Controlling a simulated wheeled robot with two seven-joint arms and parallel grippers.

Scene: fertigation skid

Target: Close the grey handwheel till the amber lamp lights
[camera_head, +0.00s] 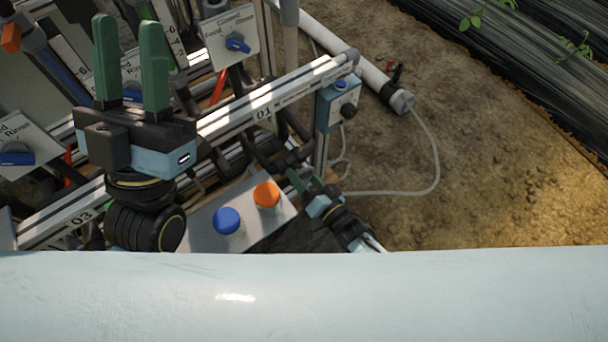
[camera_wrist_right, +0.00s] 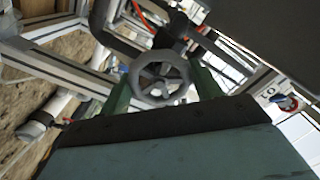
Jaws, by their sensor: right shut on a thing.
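The grey handwheel (camera_wrist_right: 158,80) is in the middle of the right wrist view, a round spoked wheel on a dark valve. My right gripper (camera_wrist_right: 160,88) has its green fingers on either side of the wheel's rim and is shut on it. In the head view my right gripper (camera_head: 297,178) is small, at the lower end of the 01 rail, and the wheel is hard to make out there. My left gripper (camera_head: 131,50) is raised, its two green fingers apart with nothing between them. I cannot make out a lit amber lamp in either view.
A grey panel with a blue knob (camera_head: 227,220) and an orange knob (camera_head: 267,194) lies between my grippers. A blue box (camera_head: 338,104) is on the post by the 01 rail (camera_head: 270,105). A white pipe (camera_head: 350,65) and thin hose cross the open soil at right.

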